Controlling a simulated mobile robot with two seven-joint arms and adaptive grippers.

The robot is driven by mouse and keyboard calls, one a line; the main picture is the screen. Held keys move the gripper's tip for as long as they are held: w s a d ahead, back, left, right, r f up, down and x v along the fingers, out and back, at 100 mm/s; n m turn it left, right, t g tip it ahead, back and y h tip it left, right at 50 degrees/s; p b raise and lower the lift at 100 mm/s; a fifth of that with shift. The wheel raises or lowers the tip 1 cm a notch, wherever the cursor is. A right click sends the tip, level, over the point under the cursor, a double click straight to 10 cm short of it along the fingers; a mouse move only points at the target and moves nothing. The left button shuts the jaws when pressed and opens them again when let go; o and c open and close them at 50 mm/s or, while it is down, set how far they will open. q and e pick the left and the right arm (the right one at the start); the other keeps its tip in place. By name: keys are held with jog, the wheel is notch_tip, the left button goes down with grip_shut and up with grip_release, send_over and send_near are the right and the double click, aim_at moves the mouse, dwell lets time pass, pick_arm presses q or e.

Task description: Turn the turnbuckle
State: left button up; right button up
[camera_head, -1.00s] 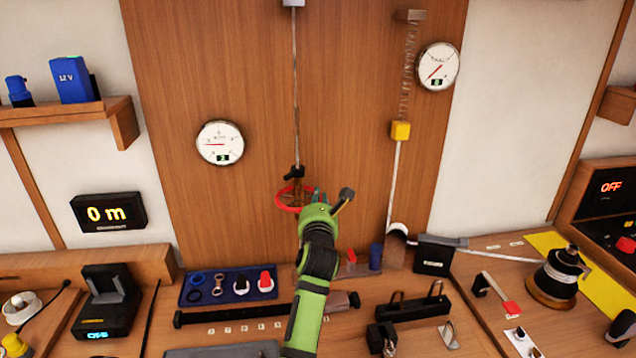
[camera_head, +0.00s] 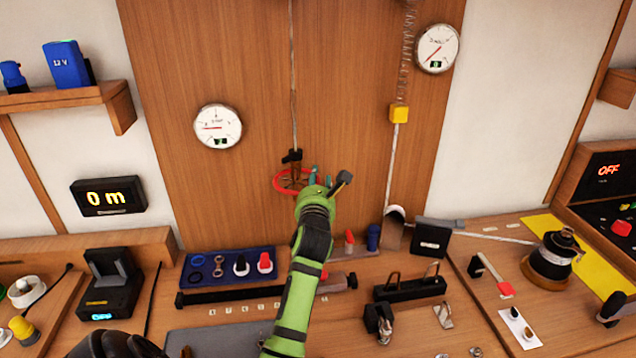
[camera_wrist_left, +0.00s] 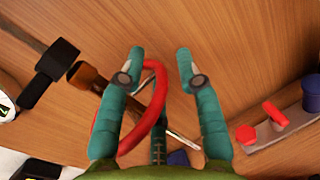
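The turnbuckle is a red ring wheel (camera_head: 281,187) with a brown body (camera_head: 295,174), at the lower end of a thin taut line (camera_head: 293,100) on the wood panel. My left gripper (camera_head: 322,178) is at the wheel's right side. In the left wrist view, the left gripper's (camera_wrist_left: 155,80) two teal fingers stand apart. The red rim (camera_wrist_left: 159,85) passes between them, close to the left finger and clear of the right one. The brown body (camera_wrist_left: 88,78) lies left of the fingers. My right gripper is not in view.
A round gauge (camera_head: 217,127) hangs left of the line, and another gauge (camera_head: 437,48) is at upper right. A yellow block (camera_head: 399,114) hangs under a spring on the right. A blue tray (camera_head: 228,283) with small parts and a black rail (camera_head: 410,287) stand on the bench below.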

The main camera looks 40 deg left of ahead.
pick_arm(q)
jog(key=shift+s+d+f, duration=0.15)
jog(key=shift+s+d, duration=0.2)
jog(key=shift+s, duration=0.15)
jog(key=v, duration=1.1)
jog(key=shift+w, duration=0.1)
